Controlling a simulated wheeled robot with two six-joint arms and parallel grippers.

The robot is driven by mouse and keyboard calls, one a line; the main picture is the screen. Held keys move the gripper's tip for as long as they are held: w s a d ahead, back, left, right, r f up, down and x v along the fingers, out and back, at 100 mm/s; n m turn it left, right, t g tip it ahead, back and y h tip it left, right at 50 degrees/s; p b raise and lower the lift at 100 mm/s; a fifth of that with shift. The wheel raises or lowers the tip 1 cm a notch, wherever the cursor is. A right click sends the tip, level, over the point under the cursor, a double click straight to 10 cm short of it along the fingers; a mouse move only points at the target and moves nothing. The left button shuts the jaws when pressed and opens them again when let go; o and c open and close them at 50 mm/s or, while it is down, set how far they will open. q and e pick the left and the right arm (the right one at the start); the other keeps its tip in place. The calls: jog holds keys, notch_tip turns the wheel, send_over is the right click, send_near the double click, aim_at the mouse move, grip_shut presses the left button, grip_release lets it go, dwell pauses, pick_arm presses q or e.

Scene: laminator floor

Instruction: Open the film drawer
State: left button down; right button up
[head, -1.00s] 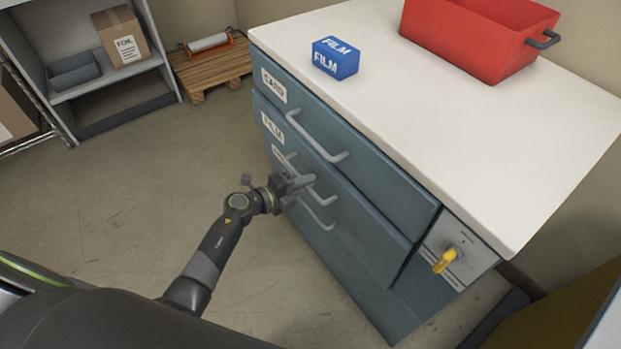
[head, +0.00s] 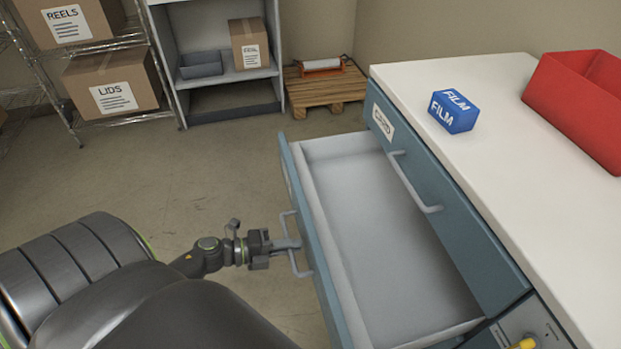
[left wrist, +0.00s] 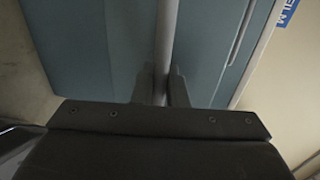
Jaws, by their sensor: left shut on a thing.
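The film drawer (head: 395,235) stands pulled well out of the blue cabinet in the head view, and its pale inside looks empty. Its label is out of sight from this angle. My left gripper (head: 287,245) is shut on the drawer's grey bar handle (head: 297,262) at the drawer's outer face. In the left wrist view the handle bar (left wrist: 166,50) runs between the two fingers (left wrist: 163,88). My right gripper is not in view.
The shut card drawer (head: 450,205) is above. A blue film box (head: 453,111) and a red bin (head: 580,105) are on the white top (head: 500,140). A yellow knob (head: 523,344) is at the lower right. A pallet (head: 325,90) and shelves stand behind. Floor left of the drawer is clear.

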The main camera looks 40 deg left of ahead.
pick_arm(q)
jog(key=shift+f+v, duration=0.2)
jog(key=shift+v, duration=0.8)
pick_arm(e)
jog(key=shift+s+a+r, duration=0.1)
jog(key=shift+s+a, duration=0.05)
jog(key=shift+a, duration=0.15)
pick_arm(q)
jog(key=c, duration=1.5)
grip_release()
jog(key=shift+c, duration=0.2)
